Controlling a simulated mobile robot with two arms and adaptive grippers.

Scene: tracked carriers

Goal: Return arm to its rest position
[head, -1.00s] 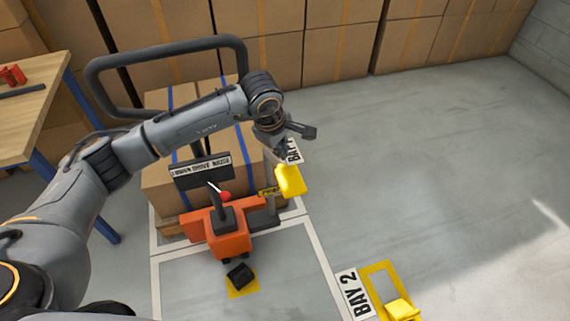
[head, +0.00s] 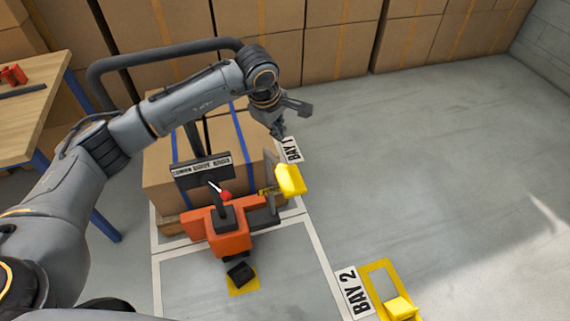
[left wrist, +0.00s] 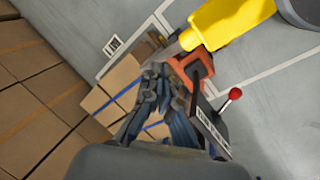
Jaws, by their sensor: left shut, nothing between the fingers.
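My left arm comes in from the left in the head view, raised over the orange tracked carrier (head: 229,236). My left gripper (head: 279,131) points down near the BAY 1 sign (head: 290,150), above and behind a yellow block-like part (head: 290,180). In the left wrist view the gripper (left wrist: 160,75) has its fingers together with nothing between them. The yellow part (left wrist: 228,22) and the carrier's red-knobbed lever (left wrist: 235,95) lie beyond it. The right gripper is not in view.
A large strapped carton (head: 160,185) stands on the carrier, with a dark handle frame (head: 160,55) behind. A wooden table (head: 30,105) is at left. Stacked cartons (head: 410,45) line the back. A BAY 2 sign (head: 356,292) and yellow chock (head: 400,308) are at lower right. Open floor lies right.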

